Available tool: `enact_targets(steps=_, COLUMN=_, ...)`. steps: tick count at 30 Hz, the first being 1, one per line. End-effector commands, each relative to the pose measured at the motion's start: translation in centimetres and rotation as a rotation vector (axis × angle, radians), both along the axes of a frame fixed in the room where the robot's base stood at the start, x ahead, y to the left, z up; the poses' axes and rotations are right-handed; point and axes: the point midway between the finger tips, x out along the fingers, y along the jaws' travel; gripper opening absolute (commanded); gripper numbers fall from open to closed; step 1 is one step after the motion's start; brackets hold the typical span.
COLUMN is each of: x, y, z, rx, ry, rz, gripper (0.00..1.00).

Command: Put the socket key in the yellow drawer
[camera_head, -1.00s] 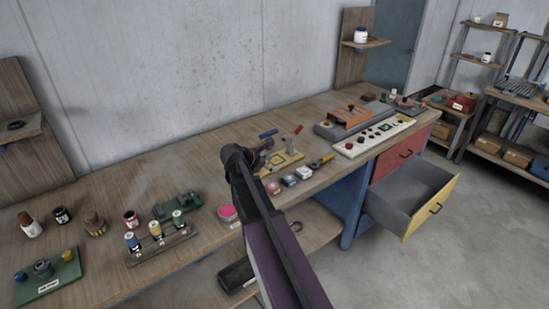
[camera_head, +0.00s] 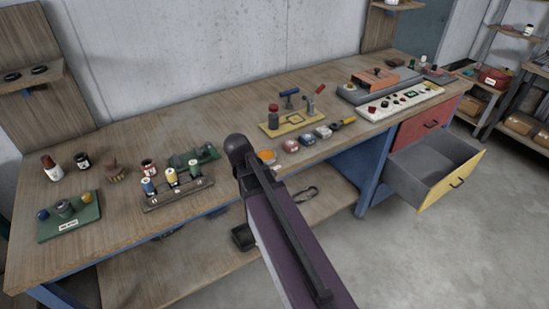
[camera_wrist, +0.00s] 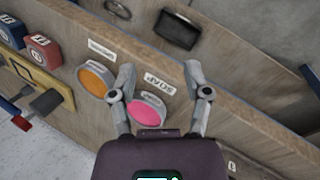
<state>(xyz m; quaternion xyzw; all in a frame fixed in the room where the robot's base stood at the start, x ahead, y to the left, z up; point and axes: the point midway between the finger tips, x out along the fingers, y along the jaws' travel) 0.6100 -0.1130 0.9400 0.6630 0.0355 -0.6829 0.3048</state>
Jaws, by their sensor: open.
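The yellow drawer (camera_head: 455,184) stands pulled open at the right end of the bench; its grey inside looks empty. I cannot single out the socket key for certain. A yellow stand (camera_head: 292,124) on the bench holds tools with a blue handle (camera_head: 289,92) and a red handle (camera_head: 319,89). The stand also shows at the left edge of the wrist view (camera_wrist: 66,92). My gripper (camera_wrist: 160,76) is open and empty above the bench's front edge, over a pink disc (camera_wrist: 147,110) and beside an orange disc (camera_wrist: 96,79). My arm hides the gripper in the head view.
Several small tins (camera_head: 307,139) sit between the stand and the front edge. A spool rack (camera_head: 178,189) and a green tray (camera_head: 69,217) are at the left. The lower shelf (camera_head: 190,262) holds a black box (camera_head: 243,237).

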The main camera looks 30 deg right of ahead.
Motion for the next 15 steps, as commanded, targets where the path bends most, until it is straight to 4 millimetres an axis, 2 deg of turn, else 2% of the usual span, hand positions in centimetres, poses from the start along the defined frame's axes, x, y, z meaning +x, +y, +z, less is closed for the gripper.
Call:
enact_targets(steps=1, x=-1.5, y=1.7, z=-1.3, rx=0.056, ry=-0.016, rz=-0.059, gripper=0.63)
enact_targets(steps=6, x=-4.4, y=6.7, z=-3.4, rx=0.228, ry=-0.044, rz=-0.267, gripper=0.63)
enact_targets(steps=10, x=-6.0, y=9.3, z=-4.2, rx=0.318, ry=-0.040, rz=-0.387, gripper=0.63)
enact_targets(steps=15, x=-7.1, y=11.0, z=-4.6, rx=0.377, ry=-0.030, rz=-0.473, gripper=0.63)
